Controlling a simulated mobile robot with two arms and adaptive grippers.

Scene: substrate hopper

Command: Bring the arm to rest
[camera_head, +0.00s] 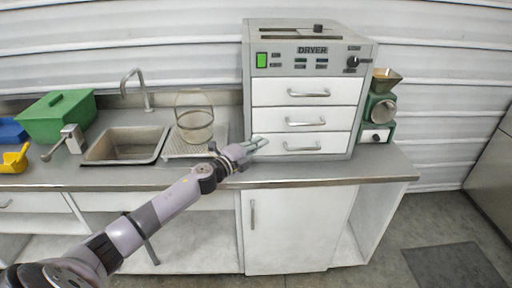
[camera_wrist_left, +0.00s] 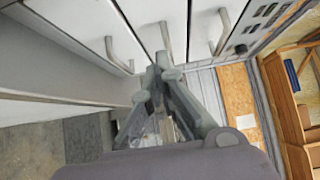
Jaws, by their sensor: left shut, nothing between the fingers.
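My left arm reaches in from the lower left of the head view. My left gripper (camera_head: 262,142) is shut and empty, close in front of the lowest drawer of the dryer (camera_head: 312,52), near that drawer's left end. In the left wrist view the fingertips (camera_wrist_left: 160,64) meet, with the drawer fronts and their handles beyond. I cannot tell whether the fingertips touch the drawer front. All three dryer drawers look closed. My right gripper is not in view.
A green grinder (camera_head: 378,112) stands right of the dryer. A wire basket (camera_head: 195,120) on a ribbed drainboard, a sink (camera_head: 125,146), a green box (camera_head: 58,116) and a yellow scoop (camera_head: 15,160) are to the left. Open floor lies at the lower right.

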